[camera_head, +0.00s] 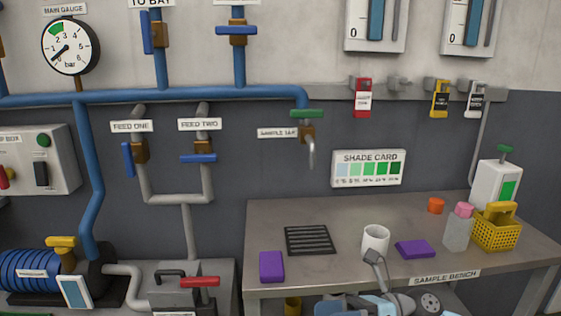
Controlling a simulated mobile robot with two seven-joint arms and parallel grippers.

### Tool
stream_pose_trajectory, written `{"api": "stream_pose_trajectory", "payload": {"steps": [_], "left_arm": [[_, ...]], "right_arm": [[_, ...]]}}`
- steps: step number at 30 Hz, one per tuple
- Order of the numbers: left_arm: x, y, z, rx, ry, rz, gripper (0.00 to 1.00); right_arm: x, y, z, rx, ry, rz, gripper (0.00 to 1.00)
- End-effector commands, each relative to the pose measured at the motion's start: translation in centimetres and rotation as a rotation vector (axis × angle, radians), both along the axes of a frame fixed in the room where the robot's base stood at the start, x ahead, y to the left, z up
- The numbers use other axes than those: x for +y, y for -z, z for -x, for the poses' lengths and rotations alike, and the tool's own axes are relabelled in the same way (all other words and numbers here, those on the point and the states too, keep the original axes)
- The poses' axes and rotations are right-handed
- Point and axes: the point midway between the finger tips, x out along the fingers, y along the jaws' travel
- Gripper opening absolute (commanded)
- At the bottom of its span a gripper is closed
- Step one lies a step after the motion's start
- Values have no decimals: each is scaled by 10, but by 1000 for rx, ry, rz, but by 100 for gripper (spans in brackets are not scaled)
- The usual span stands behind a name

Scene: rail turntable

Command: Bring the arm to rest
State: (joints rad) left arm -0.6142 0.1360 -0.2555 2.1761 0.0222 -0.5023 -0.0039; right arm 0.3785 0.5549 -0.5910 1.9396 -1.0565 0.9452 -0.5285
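One of my arms (385,302) comes up from the bottom edge, right of the middle, as pale blue, white and grey links. I take it for my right arm. Its slim grey end (374,258) rises in front of the bench's front edge and overlaps the lower part of a white mug (376,238). I cannot tell whether it touches the mug. The finger gap does not show clearly, and nothing is clearly held. My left gripper is not in view.
Blue pipes (170,96) and valves line the wall. A pump (40,272) stands lower left.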

Motion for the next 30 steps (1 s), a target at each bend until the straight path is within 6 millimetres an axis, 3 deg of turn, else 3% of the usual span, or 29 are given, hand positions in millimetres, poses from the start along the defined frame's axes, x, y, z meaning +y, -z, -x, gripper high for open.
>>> {"api": "stream_pose_trajectory", "payload": {"steps": [3,7,11,13,21,27,28,30], "left_arm": [[0,0,0,0,1,0,43],[-1,0,0,0,2,1,43],[-1,0,0,0,2,1,43],[-1,0,0,0,2,1,43],[-1,0,0,0,2,1,43],[-1,0,0,0,2,1,43],[-1,0,0,0,2,1,43],[-1,-23,0,2,2,-2,43]], "right_arm": [[6,1,8,337,153,-277,90],[-9,19,6,741,332,-549,90],[-35,61,9,1171,517,-791,90],[-49,92,17,1398,615,-904,90],[-81,194,79,2058,896,-1186,90],[-89,246,138,2420,1053,-1311,90],[-89,252,148,2472,1075,-1327,90],[-90,228,142,2449,1070,-1319,90]]}}
